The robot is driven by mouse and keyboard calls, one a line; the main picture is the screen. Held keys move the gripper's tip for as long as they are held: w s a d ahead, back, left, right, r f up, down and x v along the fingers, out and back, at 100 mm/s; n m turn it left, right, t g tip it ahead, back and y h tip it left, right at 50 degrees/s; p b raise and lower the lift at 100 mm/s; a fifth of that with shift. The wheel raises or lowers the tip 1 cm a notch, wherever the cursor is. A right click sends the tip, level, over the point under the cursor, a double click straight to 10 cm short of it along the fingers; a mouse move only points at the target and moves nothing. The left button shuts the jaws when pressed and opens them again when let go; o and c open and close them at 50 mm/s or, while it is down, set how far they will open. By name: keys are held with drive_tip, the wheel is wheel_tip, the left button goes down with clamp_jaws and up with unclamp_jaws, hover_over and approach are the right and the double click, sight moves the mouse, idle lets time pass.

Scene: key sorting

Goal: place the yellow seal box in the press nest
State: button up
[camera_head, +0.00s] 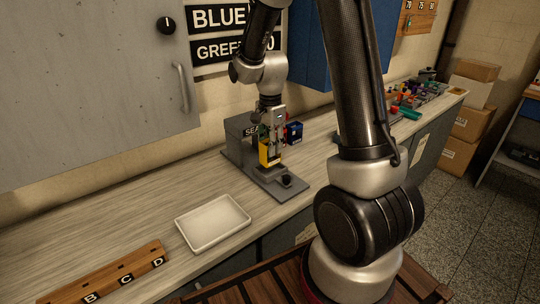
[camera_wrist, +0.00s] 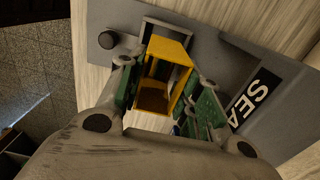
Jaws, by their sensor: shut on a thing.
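The yellow seal box (camera_head: 265,153) is a hollow, open-ended yellow block. My gripper (camera_head: 272,140) is shut on it above the grey press base. In the wrist view, the box (camera_wrist: 165,52) sits between the green finger pads, its open side facing the camera. A rectangular nest (camera_wrist: 158,27) with a pale rim and dark inside shows on the grey plate, partly hidden by the box. The box looks slightly turned against the nest. I cannot tell whether it touches the nest. The grey press (camera_head: 238,138) has a label starting "SEA", partly covered by my arm.
A dark knob (camera_head: 287,181) stands on the front end of the press plate. A blue box (camera_head: 294,132) is behind my gripper. An empty white tray (camera_head: 212,222) and a lettered wooden rack (camera_head: 105,277) lie to the left. Mixed items (camera_head: 415,97) sit far right.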

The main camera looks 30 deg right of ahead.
drive_tip(key=shift+f, duration=1.85)
drive_tip(key=o, duration=1)
drive_tip(key=shift+f, duration=0.1)
wheel_tip(320, 180, up, 12)
drive_tip(key=shift+r, duration=0.2)
drive_tip(key=s+r+n+t, duration=0.1)
drive_tip(key=s+r+n, duration=0.2)
drive_tip(key=s+n, duration=0.2)
drive_tip(key=s+r+n+t, duration=0.1)
drive_tip(key=s+r+n, duration=0.3)
drive_tip(key=s, duration=0.6)
drive_tip(key=s+d+r+n+t, duration=0.1)
drive_tip(key=s+r+n+t, duration=0.1)
drive_tip(key=s+n, duration=0.4)
drive_tip(key=shift+s+r+n, duration=0.4)
drive_tip(key=shift+s+r, duration=0.45)
